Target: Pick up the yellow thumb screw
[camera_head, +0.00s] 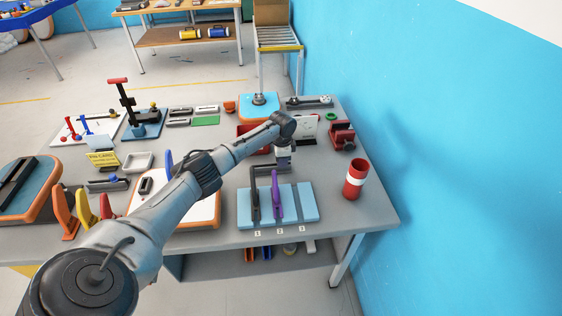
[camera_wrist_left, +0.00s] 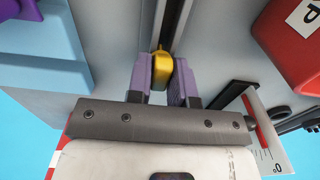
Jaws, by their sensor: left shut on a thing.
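The yellow thumb screw (camera_wrist_left: 161,68) shows in the left wrist view, upper middle, between the two purple finger pads. My left gripper (camera_wrist_left: 162,78) is shut on it, one pad on each side. A dark grooved bar (camera_wrist_left: 174,22) runs from the screw to the top of that view; I cannot tell whether the screw touches it. In the head view my left gripper (camera_head: 283,158) points down over the back of the table, behind the light blue rack, and the screw is hidden there. My right gripper is not in view.
The light blue rack (camera_head: 306,201) with dark and purple upright pieces stands near the front edge. A red-and-white cylinder (camera_head: 355,178) stands at the right, near the blue wall (camera_head: 430,130). A red block (camera_head: 342,135) lies behind it. The table's left side is crowded.

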